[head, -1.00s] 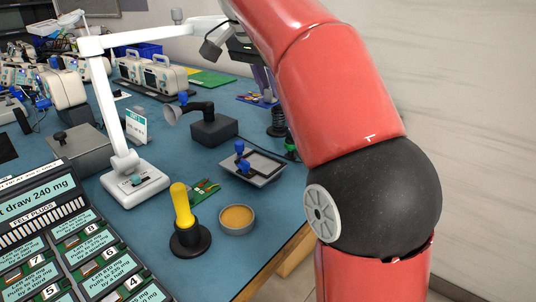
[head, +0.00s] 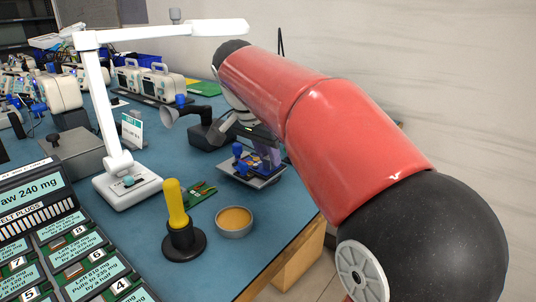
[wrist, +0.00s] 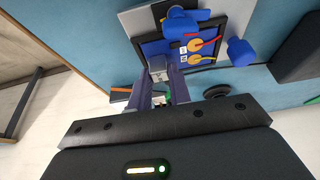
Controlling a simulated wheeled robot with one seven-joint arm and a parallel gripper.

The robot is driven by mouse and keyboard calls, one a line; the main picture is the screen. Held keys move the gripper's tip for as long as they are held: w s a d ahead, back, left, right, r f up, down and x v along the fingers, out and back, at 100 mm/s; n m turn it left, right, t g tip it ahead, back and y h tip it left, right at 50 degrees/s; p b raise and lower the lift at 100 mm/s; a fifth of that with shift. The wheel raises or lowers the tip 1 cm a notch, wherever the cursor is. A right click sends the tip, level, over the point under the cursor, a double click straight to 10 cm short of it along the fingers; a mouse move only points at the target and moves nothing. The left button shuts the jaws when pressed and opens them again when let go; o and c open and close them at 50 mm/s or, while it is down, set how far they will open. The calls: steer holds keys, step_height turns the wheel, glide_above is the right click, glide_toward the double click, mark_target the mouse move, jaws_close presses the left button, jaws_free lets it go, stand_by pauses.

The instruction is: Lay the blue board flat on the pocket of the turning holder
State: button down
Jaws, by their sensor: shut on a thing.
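The blue board (wrist: 150,47), with yellow discs and red and yellow wires, is at the turning holder in the wrist view. It also shows in the head view (head: 254,164). My gripper (wrist: 168,70) is shut on the board's near edge. Its purple fingers (head: 268,152) show in the head view. The turning holder (head: 257,181) is a grey tray with blue clamp knobs (head: 240,166), and its grey plate shows past the board in the wrist view (wrist: 132,22). The board covers most of the pocket. I cannot tell whether it rests flat or sits slightly above.
A black horn-shaped fume nozzle (head: 205,130) stands just behind the holder. A white lamp (head: 127,182) stands to the left. A bowl of orange stuff (head: 234,220), a yellow-handled tool (head: 177,208) and a green board (head: 197,193) lie nearer. The table's right edge is close.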

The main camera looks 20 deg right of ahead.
steer(key=shift+f, duration=0.15)
steer(key=c, duration=1.3)
jaws_free()
steer(key=shift+a+r, duration=0.1)
steer(key=shift+r, duration=0.5)
steer(key=p+v, duration=0.2)
steer(key=v, duration=0.9)
steer(key=shift+p, duration=0.3)
steer(key=shift+r, duration=0.1)
